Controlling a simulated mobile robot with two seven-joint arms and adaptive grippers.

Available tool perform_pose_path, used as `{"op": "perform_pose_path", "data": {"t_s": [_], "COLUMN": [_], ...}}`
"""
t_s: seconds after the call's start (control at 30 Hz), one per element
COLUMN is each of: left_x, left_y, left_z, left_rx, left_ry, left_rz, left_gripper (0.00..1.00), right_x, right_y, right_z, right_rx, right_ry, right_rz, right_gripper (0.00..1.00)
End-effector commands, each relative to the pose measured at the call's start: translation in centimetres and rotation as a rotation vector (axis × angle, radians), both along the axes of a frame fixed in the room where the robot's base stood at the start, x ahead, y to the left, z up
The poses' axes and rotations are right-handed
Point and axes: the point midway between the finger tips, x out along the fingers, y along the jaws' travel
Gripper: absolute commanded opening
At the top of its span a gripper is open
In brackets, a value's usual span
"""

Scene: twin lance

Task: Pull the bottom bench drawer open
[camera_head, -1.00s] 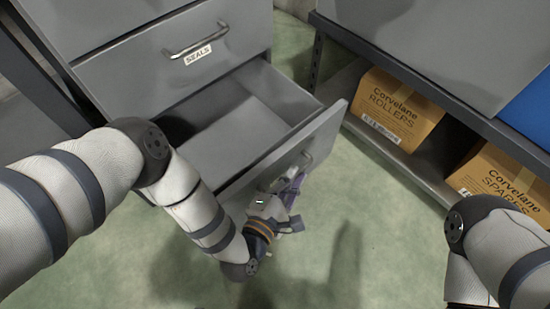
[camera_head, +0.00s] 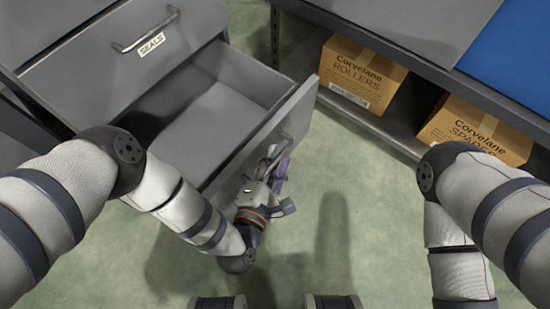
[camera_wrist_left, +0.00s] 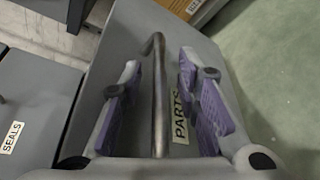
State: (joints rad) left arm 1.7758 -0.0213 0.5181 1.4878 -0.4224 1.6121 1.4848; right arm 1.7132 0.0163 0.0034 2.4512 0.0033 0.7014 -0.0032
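The bottom bench drawer (camera_head: 268,140) is grey and stands pulled well out of the cabinet, and its inside looks empty. The left wrist view shows its front (camera_wrist_left: 205,60) with a PARTS label and a bar handle (camera_wrist_left: 159,95). My left gripper (camera_head: 277,165) is at that front, at the handle. In the left wrist view its purple fingers (camera_wrist_left: 160,100) stand apart on both sides of the handle, with gaps to the bar. My right arm (camera_head: 465,220) shows at the right, but its gripper is out of view.
The SEALS drawer (camera_head: 120,75) above is shut. To the right, a low shelf (camera_head: 375,125) holds a ROLLERS box (camera_head: 360,75) and a SPARES box (camera_head: 475,130). The green floor (camera_head: 345,190) in front of the drawer is clear.

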Motion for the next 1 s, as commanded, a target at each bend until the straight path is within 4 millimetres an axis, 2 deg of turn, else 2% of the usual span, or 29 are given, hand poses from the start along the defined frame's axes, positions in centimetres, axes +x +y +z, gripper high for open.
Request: {"op": "perform_pose_path", "data": {"t_s": [0.13,0.27,0.37,0.4,0.5,0.63,1.0], "left_x": [0.1,0.1,0.2,0.2,0.1,0.1,0.0], "left_y": [0.0,0.0,-0.1,-0.1,0.0,0.0,0.0], "left_z": [1.4,4.8,7.4,8.3,9.6,10.2,10.1], "left_rx": [-0.001,-0.004,-0.007,-0.007,-0.004,-0.002,-0.001], "left_ry": [0.0,-0.004,-0.008,-0.01,-0.006,-0.004,-0.001], "left_rz": [-0.001,0.0,0.0,-0.001,0.0,0.001,0.0], "left_gripper": [0.3,0.3,0.44,0.32,0.3,0.3,0.3], "right_x": [0.0,0.0,0.0,0.0,0.0,0.0,0.0], "right_y": [0.0,0.0,0.0,0.0,0.0,0.0,0.0], "right_z": [0.0,0.0,0.0,0.1,0.1,0.0,0.0], "right_rx": [0.0,0.0,0.0,0.0,0.0,0.0,0.0], "right_ry": [0.0,0.0,0.0,0.0,0.0,0.0,0.0], "right_rz": [0.0,0.0,0.0,0.0,0.0,0.0,0.0], "right_gripper": [0.0,0.0,0.0,0.0,0.0,0.0,0.0]}}
